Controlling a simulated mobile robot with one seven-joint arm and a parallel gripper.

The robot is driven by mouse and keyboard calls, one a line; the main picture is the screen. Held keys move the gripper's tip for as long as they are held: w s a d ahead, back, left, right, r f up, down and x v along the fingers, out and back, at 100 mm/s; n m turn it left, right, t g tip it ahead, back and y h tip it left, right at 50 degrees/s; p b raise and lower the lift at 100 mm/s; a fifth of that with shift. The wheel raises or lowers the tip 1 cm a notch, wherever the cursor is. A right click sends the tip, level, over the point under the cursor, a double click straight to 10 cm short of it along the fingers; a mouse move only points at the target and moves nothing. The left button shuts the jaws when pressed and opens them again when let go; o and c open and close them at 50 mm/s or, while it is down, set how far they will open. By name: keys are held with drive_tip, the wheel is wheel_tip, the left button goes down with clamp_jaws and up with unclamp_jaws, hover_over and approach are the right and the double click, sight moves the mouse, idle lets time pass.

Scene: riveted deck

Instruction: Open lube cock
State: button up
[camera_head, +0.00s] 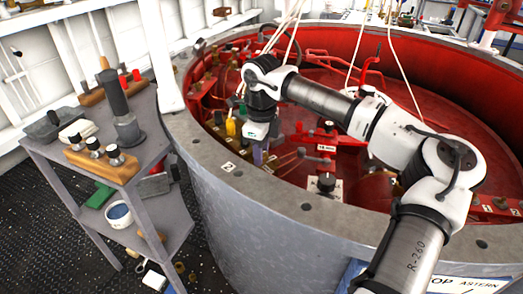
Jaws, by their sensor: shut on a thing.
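My gripper (258,146) reaches down inside the rim of the large grey ring, at its left side. It is shut on a small part there, which I take to be the lube cock (257,157). Only a narrow purplish piece shows below the jaws; the rest is hidden by the gripper and the parts around it. I cannot tell which way the cock is turned.
A yellow fitting (231,128) and other small fittings stand close left of my gripper. Red pipework and a black knob on a white plate (325,184) lie to its right. The grey ring rim (225,170) is in front. A grey tool cart (160,125) stands left.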

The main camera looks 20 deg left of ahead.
drive_tip(key=o, duration=0.7)
wheel_tip(320, 180, up, 14)
drive_tip(key=shift+f, duration=0.1)
idle(0.3)
idle(0.4)
